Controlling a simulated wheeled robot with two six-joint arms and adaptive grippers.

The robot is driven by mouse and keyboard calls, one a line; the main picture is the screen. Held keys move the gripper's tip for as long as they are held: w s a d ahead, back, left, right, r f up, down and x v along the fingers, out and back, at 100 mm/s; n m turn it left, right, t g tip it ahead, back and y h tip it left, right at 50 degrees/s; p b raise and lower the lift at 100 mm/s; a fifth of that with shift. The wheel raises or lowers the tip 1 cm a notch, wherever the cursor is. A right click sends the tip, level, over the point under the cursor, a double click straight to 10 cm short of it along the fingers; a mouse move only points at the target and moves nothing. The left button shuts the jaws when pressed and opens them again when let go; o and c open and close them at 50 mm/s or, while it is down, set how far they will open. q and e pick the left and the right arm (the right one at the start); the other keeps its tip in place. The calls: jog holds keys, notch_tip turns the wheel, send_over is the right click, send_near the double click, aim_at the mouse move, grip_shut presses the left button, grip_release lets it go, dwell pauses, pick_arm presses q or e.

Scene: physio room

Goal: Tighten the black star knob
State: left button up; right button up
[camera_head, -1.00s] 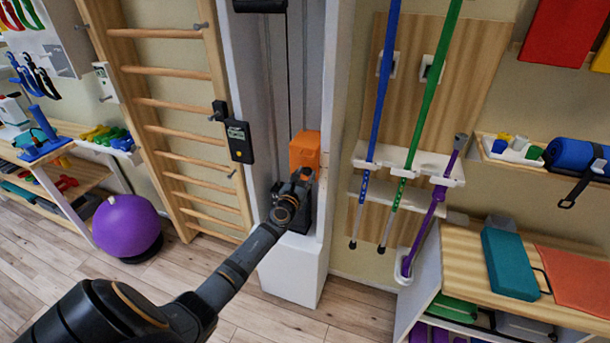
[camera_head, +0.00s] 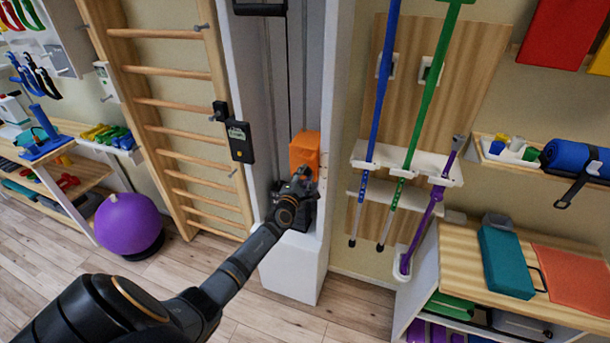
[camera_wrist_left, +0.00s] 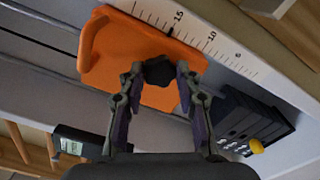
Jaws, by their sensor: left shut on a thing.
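The black star knob (camera_wrist_left: 158,71) sits on the face of an orange carriage (camera_wrist_left: 128,45) in the left wrist view. The orange carriage also shows in the head view (camera_head: 305,148), on a tall white column. My left gripper (camera_wrist_left: 158,80) has its two fingers on either side of the knob and is shut on it. In the head view my left gripper (camera_head: 300,183) reaches up to the lower part of the carriage and hides the knob. My right gripper is in neither view.
A printed scale (camera_wrist_left: 205,38) runs along the column beside the carriage. Black weight plates (camera_wrist_left: 250,120) with a yellow pin (camera_wrist_left: 256,146) lie close by. A wooden wall ladder (camera_head: 175,105) stands left, and a rack with blue and green poles (camera_head: 420,100) right.

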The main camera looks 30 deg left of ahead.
pick_arm(q)
jog(key=m+p, duration=0.1)
jog(key=m, duration=0.3)
jog(key=shift+m, duration=0.3)
jog(key=shift+f+m+p, duration=0.1)
jog(key=shift+m+p, duration=0.3)
jog(key=shift+m, duration=1.8)
jog(key=o, duration=1.1)
jog(key=shift+o, duration=0.2)
jog(key=shift+s, duration=0.1)
jog(key=v, duration=1.1)
jog(key=shift+s, duration=0.4)
